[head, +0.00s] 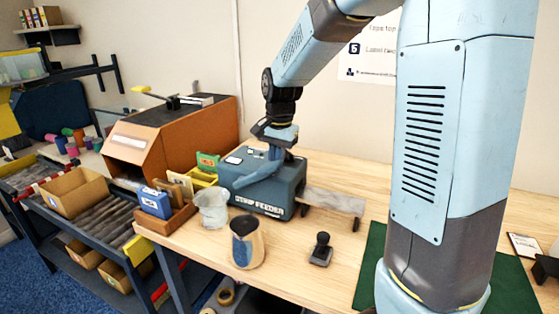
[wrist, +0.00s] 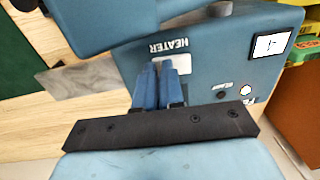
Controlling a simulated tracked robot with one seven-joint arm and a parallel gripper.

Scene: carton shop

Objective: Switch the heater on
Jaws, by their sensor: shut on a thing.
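The blue strip feeder (head: 262,192) stands on the wooden bench. Its top panel fills much of the wrist view (wrist: 212,60) and bears a white HEATER label (wrist: 168,46). My gripper (wrist: 166,72) is over that panel, its two blue fingers together right at the label. It is shut on the heater switch there; the fingers hide the switch, so its position cannot be told. In the head view my gripper (head: 276,152) comes down on the feeder's top from above. A small round light (wrist: 245,90), a dark knob (wrist: 221,95) and a display (wrist: 271,45) are on the panel.
A metal strip (head: 334,201) extends from the feeder's right side. A metal cup (head: 247,243), a clear jug (head: 212,208) and a black stamp-like tool (head: 321,250) stand in front. An orange-brown machine (head: 170,140) is at the left. A green mat (head: 371,262) lies at right.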

